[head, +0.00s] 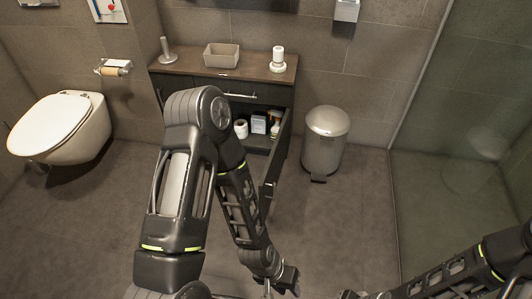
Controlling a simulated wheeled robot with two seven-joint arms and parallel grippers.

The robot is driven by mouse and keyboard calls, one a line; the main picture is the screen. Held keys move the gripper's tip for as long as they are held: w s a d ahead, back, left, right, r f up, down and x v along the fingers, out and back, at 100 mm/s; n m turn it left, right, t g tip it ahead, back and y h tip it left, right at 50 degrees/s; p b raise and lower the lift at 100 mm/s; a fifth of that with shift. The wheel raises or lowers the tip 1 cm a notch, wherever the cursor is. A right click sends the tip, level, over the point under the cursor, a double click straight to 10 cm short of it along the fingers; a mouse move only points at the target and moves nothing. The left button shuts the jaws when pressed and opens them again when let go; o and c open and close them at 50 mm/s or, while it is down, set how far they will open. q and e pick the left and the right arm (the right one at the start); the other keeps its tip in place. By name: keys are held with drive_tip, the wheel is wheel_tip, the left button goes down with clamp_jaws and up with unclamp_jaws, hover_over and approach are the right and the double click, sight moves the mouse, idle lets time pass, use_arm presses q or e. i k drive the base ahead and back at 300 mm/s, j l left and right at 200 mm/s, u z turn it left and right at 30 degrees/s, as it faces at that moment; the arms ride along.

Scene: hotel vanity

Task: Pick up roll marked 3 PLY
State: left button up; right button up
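A white roll (241,129) stands inside the open vanity cabinet, just left of a white box (259,124). Any 3 PLY marking is too small to read. Another roll (112,70) hangs on the wall holder beside the toilet. My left gripper (282,287) is low at the bottom centre, well in front of the cabinet and apart from the rolls. Its fingers point down toward the frame edge, and their opening is not clear. My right gripper (365,295) is barely in view at the bottom edge. I see nothing held in either.
The vanity (170,68) has an open door (272,170) jutting toward me. A spray bottle (276,127) stands in the cabinet. A tray (221,56) and white bottle (278,60) are on top. A bin (325,135) stands to the right, a toilet (60,128) left. The floor in front is clear.

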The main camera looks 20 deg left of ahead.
sight(241, 129)
drive_tip(key=l+u, duration=0.35)
drive_tip(key=u, duration=0.15)
drive_tip(key=k+l+u, duration=0.1)
drive_tip(key=l+u, duration=0.2)
drive_tip(key=u, duration=0.2)
drive_tip(key=i+j+z, duration=0.15)
drive_tip(key=j, duration=0.4)
drive_tip(key=i+j+z, duration=0.15)
drive_tip(key=i+j, duration=0.2)
drive_tip(key=j, duration=0.2)
drive_tip(key=i+j+z, duration=0.15)
drive_tip(key=j, duration=0.45)
drive_tip(key=i+j+z, duration=0.15)
drive_tip(key=j, duration=0.45)
drive_tip(key=i+j+z, duration=0.15)
drive_tip(key=j, duration=0.5)
drive_tip(key=i+j+z, duration=0.15)
drive_tip(key=j, duration=0.5)
drive_tip(key=j+z, duration=0.1)
drive_tip(key=j, duration=0.55)
